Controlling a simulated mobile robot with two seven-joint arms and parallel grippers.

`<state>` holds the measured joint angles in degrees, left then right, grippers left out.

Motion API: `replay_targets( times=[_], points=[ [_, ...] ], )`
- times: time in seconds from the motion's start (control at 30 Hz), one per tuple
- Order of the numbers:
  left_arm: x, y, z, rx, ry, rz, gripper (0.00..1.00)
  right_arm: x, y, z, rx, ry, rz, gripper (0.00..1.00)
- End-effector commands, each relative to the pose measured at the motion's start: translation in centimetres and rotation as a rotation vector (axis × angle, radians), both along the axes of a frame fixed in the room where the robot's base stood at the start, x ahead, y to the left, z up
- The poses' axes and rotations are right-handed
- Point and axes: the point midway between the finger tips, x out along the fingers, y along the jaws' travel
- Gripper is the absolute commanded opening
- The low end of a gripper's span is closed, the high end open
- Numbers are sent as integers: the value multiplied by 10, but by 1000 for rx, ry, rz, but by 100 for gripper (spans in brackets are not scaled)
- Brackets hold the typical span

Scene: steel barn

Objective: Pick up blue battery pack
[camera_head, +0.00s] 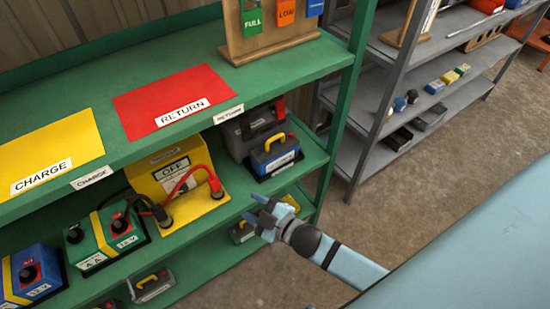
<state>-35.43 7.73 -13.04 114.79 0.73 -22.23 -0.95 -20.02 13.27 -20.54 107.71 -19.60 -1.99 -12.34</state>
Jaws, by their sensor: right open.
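A blue battery pack (33,278) with a yellow stripe and a dark round terminal sits at the lower left on the green rack's middle shelf, partly cut off by the picture's edge. Another battery (276,158), dark with a blue front and yellow handle, stands at the right end of that shelf. My right gripper (262,213) is open and empty, in front of the rack near the shelf's right part. It is apart from both batteries, well to the right of the blue pack. My left gripper is not in view.
Beside the blue pack stands a green battery (116,232) with cables to a yellow charger (172,180). The top shelf holds a yellow CHARGE mat (45,150) and a red RETURN mat (170,95). A grey rack (385,110) stands behind; the floor (420,190) between is clear.

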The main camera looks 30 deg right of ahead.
Motion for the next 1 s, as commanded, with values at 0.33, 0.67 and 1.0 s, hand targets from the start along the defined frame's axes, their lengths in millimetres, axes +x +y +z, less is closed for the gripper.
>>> replay_targets(
  times=[0.33, 0.67, 1.0],
  points=[
    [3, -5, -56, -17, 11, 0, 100, 87, 77, 20, -840, -1084, 649, 46],
    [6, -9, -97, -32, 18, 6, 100, 158, 1, -52, -1583, -1780, 1521, 46],
    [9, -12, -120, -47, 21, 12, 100, 240, -181, -34, 1438, 1286, -1936, 46]
  ],
)
